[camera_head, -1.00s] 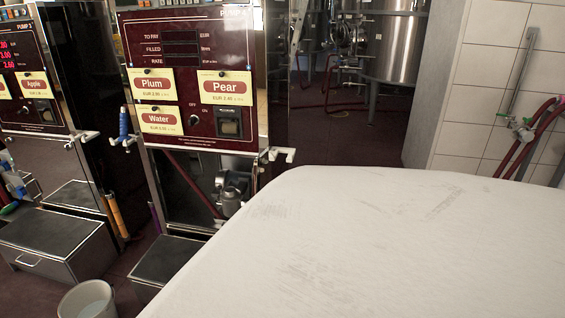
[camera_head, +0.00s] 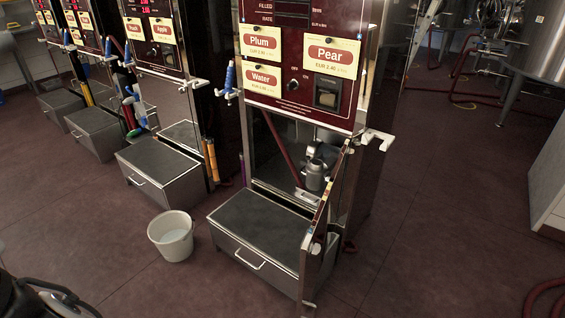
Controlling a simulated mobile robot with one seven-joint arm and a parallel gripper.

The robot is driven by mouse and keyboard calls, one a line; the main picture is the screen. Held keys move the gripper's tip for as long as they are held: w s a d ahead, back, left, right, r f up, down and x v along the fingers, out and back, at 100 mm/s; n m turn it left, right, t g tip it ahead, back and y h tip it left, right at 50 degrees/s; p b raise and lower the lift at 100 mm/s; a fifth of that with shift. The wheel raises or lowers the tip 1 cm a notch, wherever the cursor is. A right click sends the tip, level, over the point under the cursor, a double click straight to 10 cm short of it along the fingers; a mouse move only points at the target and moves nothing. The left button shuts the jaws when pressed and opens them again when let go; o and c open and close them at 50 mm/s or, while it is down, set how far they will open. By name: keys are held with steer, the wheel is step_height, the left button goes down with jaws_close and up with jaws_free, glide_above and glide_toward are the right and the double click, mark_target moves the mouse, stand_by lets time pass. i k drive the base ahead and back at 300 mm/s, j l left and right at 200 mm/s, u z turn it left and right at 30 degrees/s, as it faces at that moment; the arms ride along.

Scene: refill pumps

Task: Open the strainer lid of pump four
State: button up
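The nearest pump (camera_head: 300,100), with Plum, Pear and Water cards, stands right of centre; the earlier view shows its heading as PUMP 4, partly cut off. In its open lower bay is a grey metal fitting (camera_head: 315,173), which looks like the strainer housing. It is small and dim, and I cannot tell its lid's state. A narrow upright panel (camera_head: 322,215), seen nearly edge-on, stands out from the bay's right side like an open door. It hides part of the bay. My gripper is not in view.
A metal step box (camera_head: 275,215) stands before the pump. A white bucket (camera_head: 172,237) is on the floor to its left. Other pumps (camera_head: 160,60) line the left. A red hose (camera_head: 545,295) lies lower right. Floor right of the pump is clear.

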mark_target(317, 167)
steer(key=z, duration=0.3)
steer(key=i+j, duration=0.3)
steer(key=j, duration=0.15)
steer(key=i+j, duration=0.3)
steer(key=i+j+z, duration=0.1)
steer(key=i+j, duration=0.25)
steer(key=j, duration=0.2)
steer(key=i+j, duration=0.25)
steer(key=j, duration=0.2)
steer(key=i+j, duration=0.25)
steer(key=i, duration=0.2)
steer(key=i+j, duration=0.25)
steer(key=i, duration=0.15)
